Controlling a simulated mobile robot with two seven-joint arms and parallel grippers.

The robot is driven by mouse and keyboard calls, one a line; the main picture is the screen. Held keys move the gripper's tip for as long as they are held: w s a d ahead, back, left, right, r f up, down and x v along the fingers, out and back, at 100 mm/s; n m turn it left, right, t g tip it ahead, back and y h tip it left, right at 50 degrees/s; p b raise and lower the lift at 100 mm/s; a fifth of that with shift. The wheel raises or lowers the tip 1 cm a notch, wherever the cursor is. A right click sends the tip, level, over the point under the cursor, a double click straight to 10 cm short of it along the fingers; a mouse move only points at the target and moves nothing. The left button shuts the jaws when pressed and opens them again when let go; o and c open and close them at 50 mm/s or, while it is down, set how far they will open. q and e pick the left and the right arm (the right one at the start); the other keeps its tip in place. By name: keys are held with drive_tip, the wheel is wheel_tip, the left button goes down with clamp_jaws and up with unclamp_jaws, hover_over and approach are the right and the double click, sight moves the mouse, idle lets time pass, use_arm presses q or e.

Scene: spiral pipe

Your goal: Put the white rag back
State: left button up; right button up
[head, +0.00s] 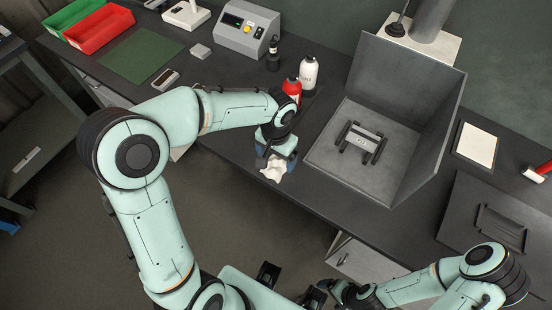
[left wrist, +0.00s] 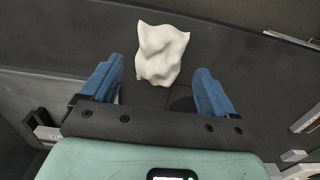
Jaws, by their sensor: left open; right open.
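The white rag (head: 274,168) is a small crumpled cloth at the front edge of the dark workbench (head: 320,201). It also shows in the left wrist view (left wrist: 161,53), just past the fingertips and roughly centred between them. My left gripper (head: 276,155) is right over the rag, with its blue fingers spread apart and nothing between them; it also shows in the left wrist view (left wrist: 160,72). Whether a finger touches the rag cannot be told. My right gripper (head: 332,288) is low at the bottom of the head view, away from the bench, and open.
A red bottle (head: 292,88) and a white bottle (head: 308,73) stand just behind my left gripper. A grey open-sided box (head: 408,180) holding a dark metal part (head: 362,143) stands to the right. Red (head: 100,28) and green (head: 70,17) bins are far left.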

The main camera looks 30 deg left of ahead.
sight(276, 162)
use_arm(q)
wheel_tip(276, 162, up, 9)
drive_tip(key=p, duration=0.1)
drive_tip(key=shift+r, duration=0.2)
idle(0.5)
